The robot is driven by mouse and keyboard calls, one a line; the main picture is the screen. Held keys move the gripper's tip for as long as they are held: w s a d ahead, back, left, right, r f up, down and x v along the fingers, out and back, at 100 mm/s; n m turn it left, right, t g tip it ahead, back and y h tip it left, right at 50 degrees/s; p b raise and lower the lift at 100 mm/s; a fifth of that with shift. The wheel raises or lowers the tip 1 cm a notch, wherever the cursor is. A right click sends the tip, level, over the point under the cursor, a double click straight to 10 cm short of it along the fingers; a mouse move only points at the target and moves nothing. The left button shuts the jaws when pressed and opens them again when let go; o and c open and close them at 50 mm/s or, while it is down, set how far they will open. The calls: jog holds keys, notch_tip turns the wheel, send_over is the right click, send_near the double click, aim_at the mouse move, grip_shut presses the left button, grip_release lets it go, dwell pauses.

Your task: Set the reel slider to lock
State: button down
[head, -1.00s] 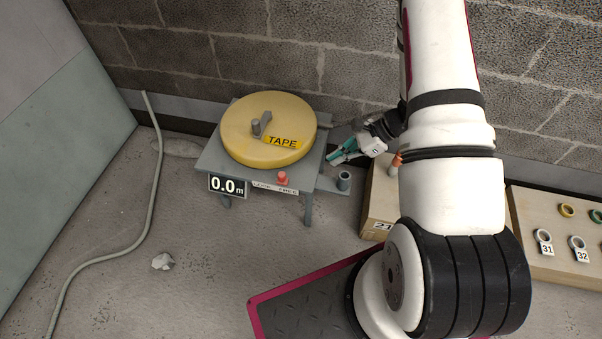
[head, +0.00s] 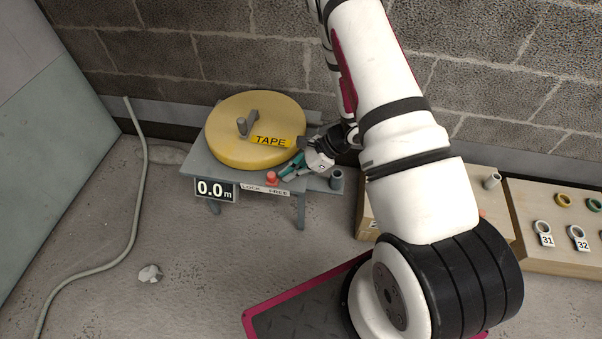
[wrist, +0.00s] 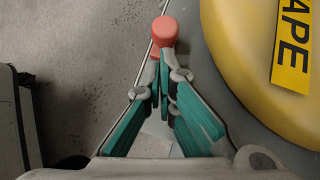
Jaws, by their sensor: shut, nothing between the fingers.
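The reel slider has a red knob (head: 271,178) on the front edge of the grey reel table (head: 199,168). It stands behind the LOCK FREE label (head: 265,190), a little right of the label's middle, towards FREE. In the wrist view the knob (wrist: 164,31) is just beyond my fingertips. My gripper (head: 286,173) is shut and empty, with teal fingers, close to the knob's right side. In the wrist view the fingertips (wrist: 163,64) meet near the knob's base; I cannot tell whether they touch it.
A yellow TAPE reel (head: 228,148) lies on the table close beside my fingers. A 0.0 m display (head: 215,190) hangs at the front left. A short grey tube (head: 337,180) stands right of the table. A wooden board with rings (head: 522,215) is at the right.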

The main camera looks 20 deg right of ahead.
aim_at(278, 179)
jog(key=shift+a, duration=0.25)
jog(key=shift+w+a, duration=0.7)
jog(key=shift+a, duration=0.2)
jog(key=shift+w+a, duration=0.7)
jog(key=shift+a, duration=0.2)
jog(key=shift+d, duration=0.1)
jog(key=shift+s+d+b, duration=0.1)
jog(key=shift+d+b, duration=0.25)
jog(key=shift+d, duration=0.05)
jog(key=d, duration=0.2)
jog(key=shift+s+d, duration=0.35)
jog(key=shift+s, duration=0.05)
jog(key=p+v, duration=0.3)
jog(key=v, duration=0.7)
jog(key=shift+p, duration=0.3)
jog(key=shift+s+d, duration=0.1)
